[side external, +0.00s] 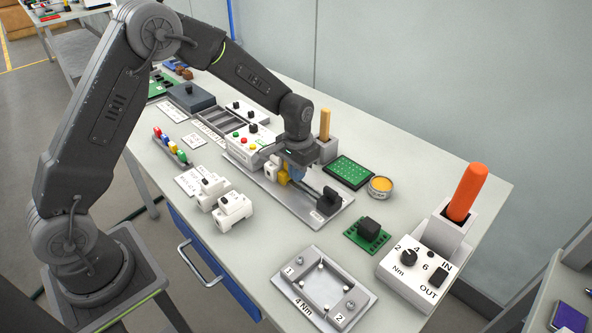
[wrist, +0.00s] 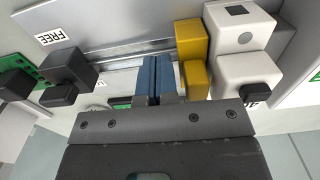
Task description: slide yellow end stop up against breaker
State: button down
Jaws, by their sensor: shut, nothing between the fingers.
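The yellow end stop (wrist: 192,42) sits on the metal rail (wrist: 112,58) in the wrist view, with the white breaker (wrist: 243,68) directly to its right. Any gap between them is too small to make out. In the side view the end stop (side external: 283,178) shows beside the breaker (side external: 270,170), partly covered by my gripper. My gripper (wrist: 156,62) has its blue fingers shut together with nothing between them. They are down at the rail on the end stop's free side, very close to it; I cannot tell whether they touch it.
A black block (wrist: 72,66) stands on the rail's other end, near the FREE label (wrist: 57,36). A green board (side external: 349,172) and an orange-filled tin (side external: 380,187) lie right of the rail plate. Two white breakers (side external: 233,208) stand in front.

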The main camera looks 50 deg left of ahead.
jog(key=shift+d, duration=0.3)
notch_tip(320, 180, up, 7)
dwell(0.5)
jog(key=shift+r, duration=0.1)
jog(key=s+r+t, duration=0.1)
jog(key=s+r, duration=0.4)
jog(key=r, duration=0.3)
jog(key=s+r+t, duration=0.2)
jog(key=s+r, duration=0.1)
jog(key=s, duration=0.7)
jog(key=s+r+t, duration=0.2)
jog(key=s+r, duration=0.1)
jog(key=s, duration=0.8)
jog(key=shift+d+r+t, duration=0.3)
jog(key=shift+r, duration=0.1)
